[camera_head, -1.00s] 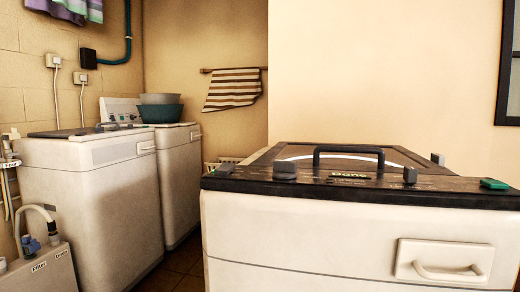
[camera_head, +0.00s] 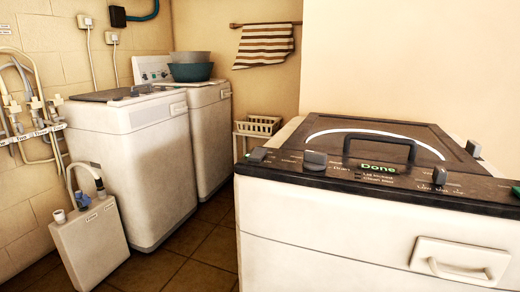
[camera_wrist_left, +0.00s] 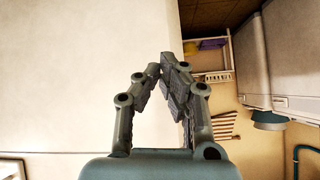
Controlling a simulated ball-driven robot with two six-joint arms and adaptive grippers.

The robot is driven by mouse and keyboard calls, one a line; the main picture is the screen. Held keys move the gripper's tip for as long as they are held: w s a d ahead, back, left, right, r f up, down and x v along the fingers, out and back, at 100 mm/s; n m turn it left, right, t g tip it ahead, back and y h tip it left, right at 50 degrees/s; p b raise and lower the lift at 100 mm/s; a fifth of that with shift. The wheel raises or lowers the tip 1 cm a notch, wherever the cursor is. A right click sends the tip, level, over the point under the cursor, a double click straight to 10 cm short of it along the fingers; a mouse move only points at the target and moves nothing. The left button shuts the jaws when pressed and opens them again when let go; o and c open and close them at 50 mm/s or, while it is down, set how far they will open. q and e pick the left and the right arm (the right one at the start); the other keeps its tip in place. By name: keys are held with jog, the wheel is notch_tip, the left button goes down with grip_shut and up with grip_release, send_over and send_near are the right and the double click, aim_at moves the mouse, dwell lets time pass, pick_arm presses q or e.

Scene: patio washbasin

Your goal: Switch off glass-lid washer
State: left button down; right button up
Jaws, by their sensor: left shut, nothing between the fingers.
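The near washer (camera_head: 330,228) stands at the right in the head view. It has a dark closed lid (camera_head: 330,132) with a pale arc and a black handle. Its dark front panel bears a green "Done" display (camera_head: 378,168), grey knobs (camera_head: 315,160) and a green button (camera_head: 516,191) at the right edge. Another washer (camera_head: 125,150) with a dark top stands at the left. My left gripper (camera_wrist_left: 167,62) is shut and empty in the left wrist view, over a pale surface I cannot identify for certain. No gripper shows in the head view.
A pale washer (camera_head: 208,140) at the back bears bowls (camera_head: 192,73). A pale container with a hose (camera_head: 92,243) stands on the floor at left. A white basket (camera_head: 258,125) sits behind the near washer. Tiled floor (camera_head: 205,250) lies open between the machines.

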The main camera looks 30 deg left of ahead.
aim_at(260, 155)
pick_arm(q)
jog(key=w+r+n+t+y+p, duration=0.1)
jog(key=w+r+t+p, duration=0.1)
jog(key=r, duration=1.7)
jog(key=w+r+n+t+p, duration=0.1)
jog(key=w+r+t+p, duration=0.2)
jog(key=r, duration=1.7)
jog(key=shift+w+d+r+t+y, duration=0.3)
jog(key=shift+w+t+y, duration=0.1)
jog(key=shift+w+t, duration=0.5)
pick_arm(e)
notch_tip(260, 155, up, 7)
jog(key=shift+w+a, duration=0.15)
jog(key=shift+w, duration=0.15)
pick_arm(q)
jog(key=shift+w, duration=0.15)
jog(key=shift+a, duration=0.1)
pick_arm(e)
jog(key=shift+a, duration=0.1)
